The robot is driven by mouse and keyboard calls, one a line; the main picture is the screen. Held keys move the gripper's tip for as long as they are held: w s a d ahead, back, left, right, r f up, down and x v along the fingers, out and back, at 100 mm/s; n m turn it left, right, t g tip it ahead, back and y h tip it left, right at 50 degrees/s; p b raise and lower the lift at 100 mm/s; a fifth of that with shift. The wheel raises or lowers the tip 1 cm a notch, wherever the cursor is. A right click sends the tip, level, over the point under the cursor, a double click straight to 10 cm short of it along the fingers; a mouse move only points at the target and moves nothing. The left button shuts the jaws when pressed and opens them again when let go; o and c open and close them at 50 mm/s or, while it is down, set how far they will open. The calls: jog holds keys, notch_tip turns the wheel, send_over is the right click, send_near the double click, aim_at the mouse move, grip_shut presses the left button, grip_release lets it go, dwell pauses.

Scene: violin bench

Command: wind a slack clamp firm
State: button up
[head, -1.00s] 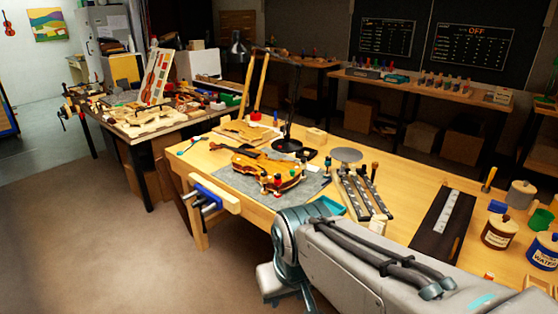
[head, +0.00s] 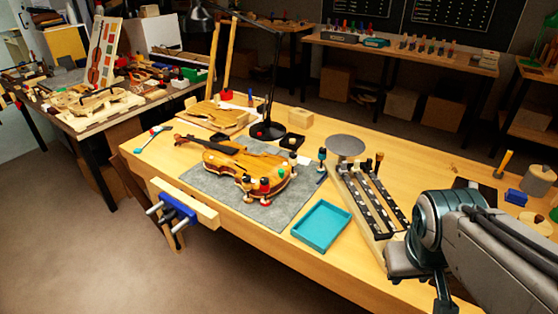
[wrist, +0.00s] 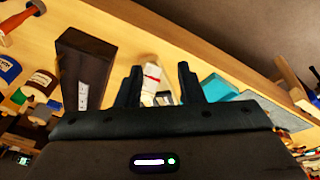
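A violin (head: 222,156) lies on a grey mat (head: 225,195) on the bench. Several small spool clamps stand at its lower end, among them a red-topped clamp (head: 265,187) and a green-topped clamp (head: 279,174). Which clamp is slack cannot be told. A blue-topped clamp (head: 322,156) stands apart, beside a long rack (head: 348,205) with dark strips. My gripper (wrist: 158,85) is open in the wrist view, its two fingers apart. A whitish piece with a red band (wrist: 151,78) shows beyond the gap, not held. In the head view my gripper is low at the right, partly cut off.
A teal tray (head: 320,226) lies between mat and rack. A round grey disc (head: 345,145) and a black lamp (head: 268,130) stand behind. A blue vise (head: 177,208) juts from the front edge. Jars (wrist: 40,82) and a dark board (wrist: 86,65) show in the wrist view.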

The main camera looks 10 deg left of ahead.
jog(key=w+d+f+n+t+h+b, duration=0.1)
jog(key=w+f+n+t+h+b, duration=0.25)
jog(key=w+f+n+b, duration=0.4)
jog(key=w+a+n+t+b, duration=0.5)
jog(key=w+a+n+b, duration=0.4)
jog(key=w+n, duration=0.3)
jog(key=n+t+y+b, duration=0.5)
jog(key=n+y+b, duration=0.6)
jog(key=n, duration=0.8)
send_near(247, 181)
jog(key=x, duration=1.1)
jog(key=shift+w+a, duration=0.1)
jog(key=shift+w, duration=0.2)
